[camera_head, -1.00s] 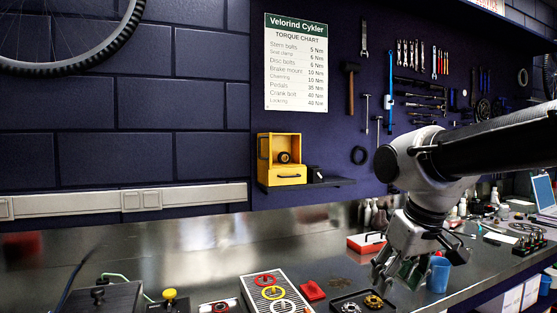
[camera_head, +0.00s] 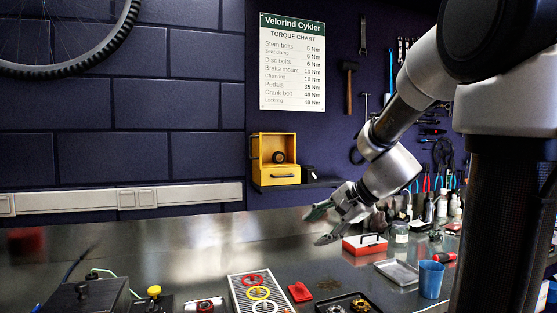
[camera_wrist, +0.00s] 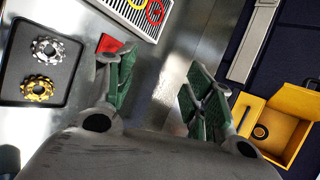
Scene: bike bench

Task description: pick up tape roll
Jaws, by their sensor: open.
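A dark roll with a hole, apparently the tape roll (camera_head: 279,157), stands in the upper open part of a yellow box (camera_head: 262,150) on the wall shelf. In the wrist view the roll (camera_wrist: 261,131) shows inside the yellow box (camera_wrist: 303,98) at the right edge. My gripper (camera_head: 318,227) is open and empty, in the air over the bench. It is lower than the box and to its right in the head view. In the wrist view both fingers of my gripper (camera_wrist: 155,82) are spread with nothing between them.
A black shelf (camera_head: 335,182) carries the box, with a small dark object (camera_head: 309,173) beside it. The yellow drawer (camera_head: 280,176) sits below the roll. On the bench are a striped tray with rings (camera_head: 238,289), a red case (camera_head: 365,246) and a blue cup (camera_head: 431,279).

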